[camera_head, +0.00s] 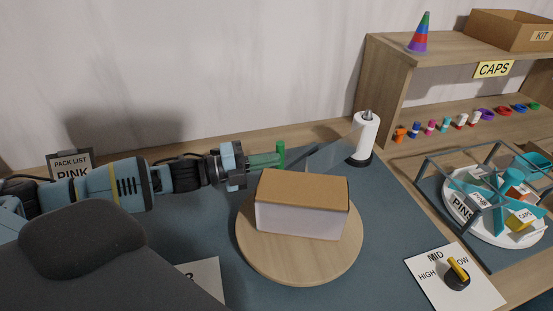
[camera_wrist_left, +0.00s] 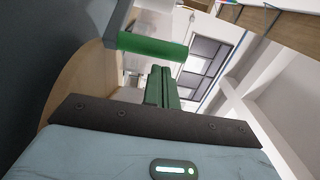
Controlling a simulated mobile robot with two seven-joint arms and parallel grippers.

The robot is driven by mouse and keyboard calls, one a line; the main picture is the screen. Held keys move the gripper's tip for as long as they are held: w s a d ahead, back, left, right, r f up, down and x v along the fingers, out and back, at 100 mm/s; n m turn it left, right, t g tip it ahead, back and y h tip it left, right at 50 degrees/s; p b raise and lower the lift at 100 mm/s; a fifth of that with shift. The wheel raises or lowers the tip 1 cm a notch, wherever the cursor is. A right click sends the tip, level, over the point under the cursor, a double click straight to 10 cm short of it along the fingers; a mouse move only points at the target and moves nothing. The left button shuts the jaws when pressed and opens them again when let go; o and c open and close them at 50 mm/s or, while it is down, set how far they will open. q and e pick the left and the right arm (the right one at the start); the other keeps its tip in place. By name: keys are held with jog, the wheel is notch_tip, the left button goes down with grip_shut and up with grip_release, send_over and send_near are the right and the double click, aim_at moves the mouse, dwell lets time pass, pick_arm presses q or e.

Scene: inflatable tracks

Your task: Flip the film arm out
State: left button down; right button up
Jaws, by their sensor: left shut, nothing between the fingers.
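My left gripper (camera_head: 273,160) reaches in from the left, behind the box. Its green fingers are shut and empty; they also show in the left wrist view (camera_wrist_left: 162,70). A brighter green handle (camera_head: 281,151) stands upright at the fingertips. In the left wrist view the handle (camera_wrist_left: 152,46) is a green bar on a grey piece, just beyond the fingers; I cannot tell whether they touch. A translucent film sheet (camera_head: 332,152) runs from the white roll (camera_head: 366,138) toward the box. The rest of the film arm is hidden or unclear. My right gripper is not in view.
A white box with a brown top (camera_head: 302,206) sits on a round wooden turntable (camera_head: 270,260). A dial card (camera_head: 433,285), a framed carousel (camera_head: 455,205) and a shelf with caps (camera_head: 385,75) stand to the right. The blue mat is clear between turntable and dial card.

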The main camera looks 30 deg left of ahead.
pick_arm(q)
jog(key=shift+x, duration=0.9)
jog(key=shift+w+d, duration=0.1)
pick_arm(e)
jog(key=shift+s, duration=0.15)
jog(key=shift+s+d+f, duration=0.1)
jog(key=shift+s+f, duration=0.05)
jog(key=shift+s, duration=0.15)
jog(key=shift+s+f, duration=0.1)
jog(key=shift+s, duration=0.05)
